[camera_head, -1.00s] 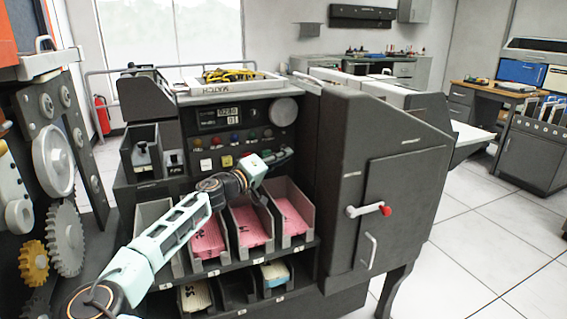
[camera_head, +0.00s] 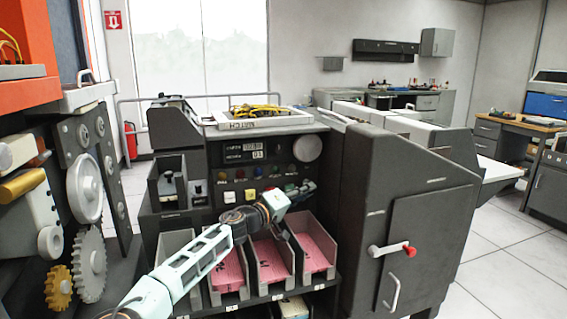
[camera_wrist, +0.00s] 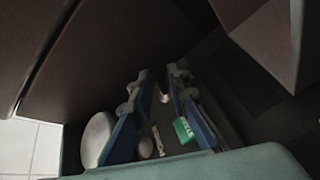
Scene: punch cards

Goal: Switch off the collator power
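The collator (camera_head: 360,130) is a dark machine with a control panel (camera_head: 238,172) carrying counters, a pale round dial (camera_head: 307,149), coloured lamps and square buttons. My gripper (camera_head: 303,188) is at the panel's lower right, below the dial and above the card bins. In the wrist view, my gripper (camera_wrist: 160,88) has its two blue-padded fingers apart. A small pale piece (camera_wrist: 162,97) shows between or beyond their tips; contact cannot be told. A green lettered piece (camera_wrist: 184,131) and a small round knob (camera_wrist: 146,147) also show there. I cannot pick out the power switch for certain.
Bins of pink cards (camera_head: 270,260) lie under my forearm. A tray with yellow cable (camera_head: 258,120) sits on top. A geared machine (camera_head: 85,200) stands close on the left. Floor at right is clear.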

